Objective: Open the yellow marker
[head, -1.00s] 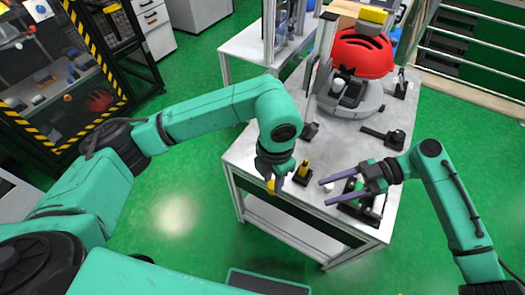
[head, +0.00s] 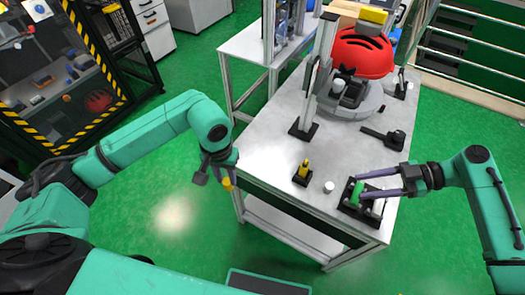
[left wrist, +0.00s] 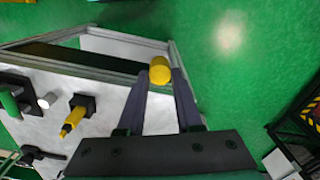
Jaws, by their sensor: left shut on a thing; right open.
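The yellow marker (head: 304,169) stands upright in a small black holder (head: 300,180) near the table's front edge. In the left wrist view the marker (left wrist: 72,122) shows a narrower, pointed end with no cap on it. My left gripper (head: 227,182) is shut on a yellow cap, which also shows between its fingertips in the left wrist view (left wrist: 160,70). The cap is apart from the marker, out past the table's left edge. My right gripper (head: 363,187) is open, its fingers beside a green piece (head: 357,192) at a black tray.
A white cylinder (head: 329,187) stands on the table between the holder and the black tray (head: 348,206). A grey post (head: 316,85), a red helmet (head: 362,52) and a black tool (head: 385,137) are farther back. The middle tabletop is clear.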

